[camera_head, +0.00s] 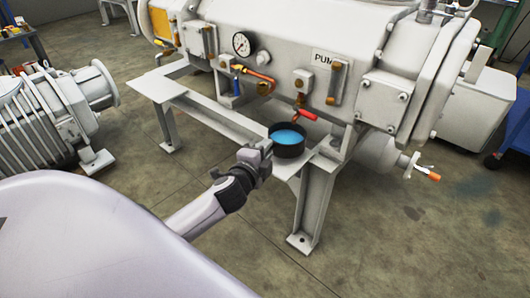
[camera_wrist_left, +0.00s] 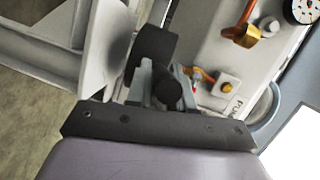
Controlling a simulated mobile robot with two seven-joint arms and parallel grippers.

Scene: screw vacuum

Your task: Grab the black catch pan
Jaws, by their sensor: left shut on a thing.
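The black catch pan (camera_head: 290,150) sits on the grey frame ledge below the red-handled drain valve (camera_head: 306,114), with blue liquid inside. My left gripper (camera_head: 266,150) reaches it from the lower left and is shut on its near left side. In the left wrist view the dark pan (camera_wrist_left: 153,50) shows ahead of the left gripper (camera_wrist_left: 160,78), seen from the side and partly hidden by the fingers. My right gripper is in neither view.
The pump body (camera_head: 300,50) with gauge (camera_head: 243,43), brass valves and a PUMP label overhangs the ledge. A frame leg (camera_head: 316,205) stands below the pan. A ribbed motor (camera_head: 50,115) stands at left. Floor at front right is clear.

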